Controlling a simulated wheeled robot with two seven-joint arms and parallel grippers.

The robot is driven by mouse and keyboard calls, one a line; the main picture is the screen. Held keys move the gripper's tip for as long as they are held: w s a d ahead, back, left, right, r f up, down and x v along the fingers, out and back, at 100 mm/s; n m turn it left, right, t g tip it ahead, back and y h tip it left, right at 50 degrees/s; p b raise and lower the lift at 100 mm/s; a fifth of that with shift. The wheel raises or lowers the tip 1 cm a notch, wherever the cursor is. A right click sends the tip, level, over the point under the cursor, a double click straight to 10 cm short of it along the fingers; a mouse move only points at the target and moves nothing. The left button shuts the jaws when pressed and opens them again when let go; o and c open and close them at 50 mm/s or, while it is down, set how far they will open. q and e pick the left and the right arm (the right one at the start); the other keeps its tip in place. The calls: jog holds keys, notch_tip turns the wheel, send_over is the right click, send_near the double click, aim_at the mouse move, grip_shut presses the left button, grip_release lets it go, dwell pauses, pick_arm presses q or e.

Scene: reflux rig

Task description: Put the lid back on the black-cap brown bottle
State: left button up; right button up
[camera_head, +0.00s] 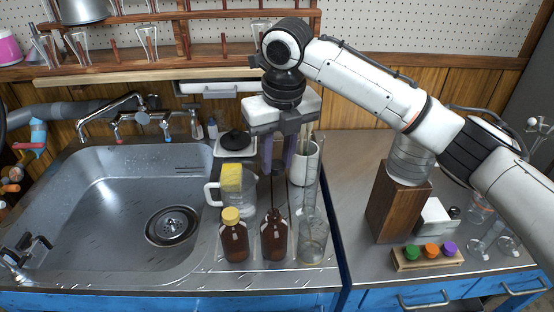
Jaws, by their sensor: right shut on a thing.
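My right gripper (279,165) reaches in from the right and points down above the counter. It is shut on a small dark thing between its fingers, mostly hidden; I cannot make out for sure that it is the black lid. Below it, a brown bottle (274,242) with a dark, narrow neck stands upright near the counter's front. The held thing is above this bottle and apart from it. I cannot tell whether the neck is bare. A second brown bottle (234,243) with a yellow cap stands just to its left. My left gripper is not in view.
A clear glass vessel (313,245) stands right of the bottles. A jug with a yellow sponge (232,176) and a white cup (304,165) stand behind. The sink (80,250) is left. A wooden block (392,208) and a rack of coloured stoppers (428,260) are right.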

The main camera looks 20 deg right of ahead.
jog(key=m, duration=0.2)
jog(key=s+m, duration=0.1)
jog(key=m, duration=0.1)
jog(key=shift+s+d+f+h, duration=0.1)
jog(key=shift+s+d+h, duration=0.05)
jog(key=shift+h, duration=0.15)
jog(key=s+d+f+m+g, duration=0.1)
jog(key=s+m, duration=0.7)
jog(key=m, duration=0.8)
jog(key=s+d+f+m+g, duration=0.2)
jog(key=s+m, duration=0.6)
jog(key=m, duration=0.9)
jog(key=shift+s+d+f+g, duration=0.15)
jog(key=shift+d+f+g, duration=0.25)
jog(key=shift+f, duration=0.45)
